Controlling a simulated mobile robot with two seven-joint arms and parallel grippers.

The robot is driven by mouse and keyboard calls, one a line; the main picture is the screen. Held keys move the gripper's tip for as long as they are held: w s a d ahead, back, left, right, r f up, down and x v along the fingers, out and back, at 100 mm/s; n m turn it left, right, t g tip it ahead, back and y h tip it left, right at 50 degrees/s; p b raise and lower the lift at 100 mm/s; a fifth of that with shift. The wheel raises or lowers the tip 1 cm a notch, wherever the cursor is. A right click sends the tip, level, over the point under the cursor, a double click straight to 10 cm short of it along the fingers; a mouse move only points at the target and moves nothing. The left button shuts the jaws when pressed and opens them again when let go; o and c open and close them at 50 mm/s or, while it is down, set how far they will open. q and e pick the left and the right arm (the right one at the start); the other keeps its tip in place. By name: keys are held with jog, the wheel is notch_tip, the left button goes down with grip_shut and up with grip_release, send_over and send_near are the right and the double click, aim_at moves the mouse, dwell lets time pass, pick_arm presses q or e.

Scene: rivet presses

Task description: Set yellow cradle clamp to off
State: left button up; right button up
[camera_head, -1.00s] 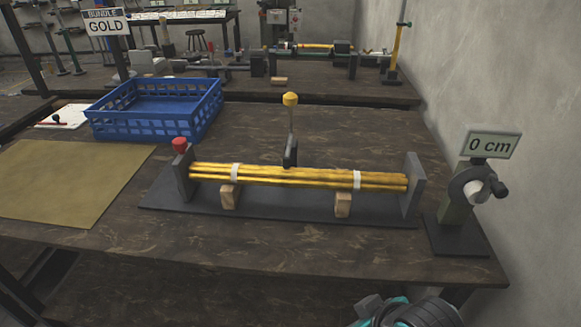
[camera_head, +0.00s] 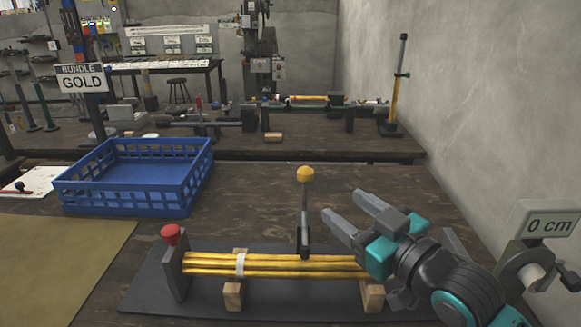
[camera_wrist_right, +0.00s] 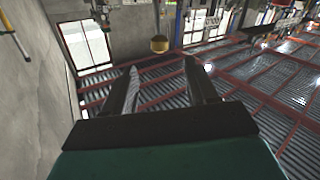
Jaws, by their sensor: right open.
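The yellow cradle clamp shows as an upright grey lever with a round yellow knob (camera_head: 306,175), standing behind the bundle of gold rods (camera_head: 275,265) in the dark cradle. My right gripper (camera_head: 341,206) is open and empty, just right of the lever, its fingers pointing toward it. My right gripper and wrist hide the right end of the rods and cradle. My left gripper is not in view.
A red button (camera_head: 171,234) tops the cradle's left end plate. A blue crate (camera_head: 135,190) stands behind left, by a tan mat (camera_head: 60,260). The table behind the lever is clear.

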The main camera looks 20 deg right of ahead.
aim_at(310, 179)
jog(key=w, duration=0.1)
jog(key=w+b, duration=0.1)
jog(key=w, duration=0.1)
jog(key=w+b, duration=0.1)
jog(key=w, duration=0.1)
jog(key=shift+w+a+r, duration=0.1)
jog(key=shift+a+r, duration=0.2)
jog(key=shift+a, duration=0.05)
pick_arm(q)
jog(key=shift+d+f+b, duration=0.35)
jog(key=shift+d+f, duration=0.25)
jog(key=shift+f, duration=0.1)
pick_arm(e)
jog(key=w, duration=0.5)
jog(key=w+a, duration=0.1)
jog(key=w, duration=0.1)
jog(key=shift+w, duration=0.2)
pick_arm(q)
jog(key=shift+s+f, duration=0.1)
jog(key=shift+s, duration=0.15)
pick_arm(e)
jog(key=shift+f, duration=0.1)
grip_shut()
